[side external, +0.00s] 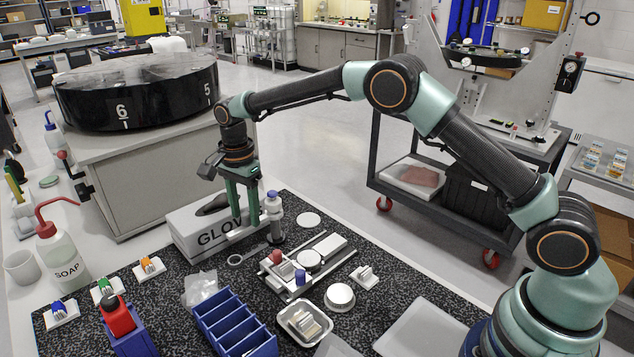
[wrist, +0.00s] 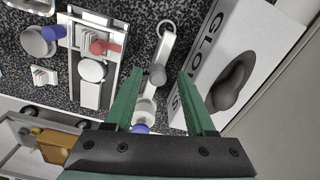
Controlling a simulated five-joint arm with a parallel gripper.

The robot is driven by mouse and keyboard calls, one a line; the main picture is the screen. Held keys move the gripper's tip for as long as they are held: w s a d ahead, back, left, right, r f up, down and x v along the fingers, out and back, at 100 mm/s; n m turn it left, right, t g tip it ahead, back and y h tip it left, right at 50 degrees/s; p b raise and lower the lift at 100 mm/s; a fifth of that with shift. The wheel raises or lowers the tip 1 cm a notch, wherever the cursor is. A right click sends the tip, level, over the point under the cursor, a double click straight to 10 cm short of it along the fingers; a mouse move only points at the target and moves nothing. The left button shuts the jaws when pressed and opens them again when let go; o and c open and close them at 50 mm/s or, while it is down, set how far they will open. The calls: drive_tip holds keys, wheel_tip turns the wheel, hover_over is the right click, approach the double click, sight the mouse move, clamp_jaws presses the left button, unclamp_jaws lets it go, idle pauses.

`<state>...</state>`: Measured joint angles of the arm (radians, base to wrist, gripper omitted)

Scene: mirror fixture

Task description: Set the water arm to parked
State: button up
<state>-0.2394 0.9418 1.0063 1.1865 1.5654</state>
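My gripper (side external: 246,223) points down beside the white "GLOVES" box (side external: 197,237). Its green fingers are apart, with nothing held. In the wrist view, my gripper (wrist: 160,72) has a pale grey bar between and beyond its fingertips; I take this bar to be the water arm (wrist: 164,48). It has a ring at its far end and a darker round part between the tips. In the side view, the water arm (side external: 251,252) lies low over the speckled mat. A blue-capped bottle (side external: 273,212) stands by its other end; the wrist view shows it (wrist: 145,108) partly hidden by my gripper.
A white railed fixture (side external: 327,247) with a red knob (side external: 276,257) and a blue knob (side external: 300,277) lies right of the bar. A metal tray (side external: 305,321), blue bins (side external: 233,325) and a clear bag (side external: 199,287) are nearer. The glove box stands close to one finger.

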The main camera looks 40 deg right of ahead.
sight(245, 213)
wheel_tip(245, 213, up, 12)
idle(0.6)
drive_tip(key=shift+s+r, duration=0.1)
drive_tip(key=s+d+r+n+t, duration=0.3)
drive_tip(key=s+d+r+n, duration=0.45)
drive_tip(key=s+r, duration=0.2)
drive_tip(key=s+d+f+n+t, duration=0.1)
drive_tip(key=s+d+f+n, duration=0.1)
drive_tip(key=s, duration=0.5)
drive_tip(key=s+d+f+n+t, duration=0.1)
drive_tip(key=s+d+f+n, duration=0.2)
drive_tip(key=s, duration=0.5)
drive_tip(key=f+n, duration=0.1)
drive_tip(key=n, duration=0.1)
drive_tip(key=shift+s+d+n+t, duration=0.3)
drive_tip(key=shift+n, duration=0.05)
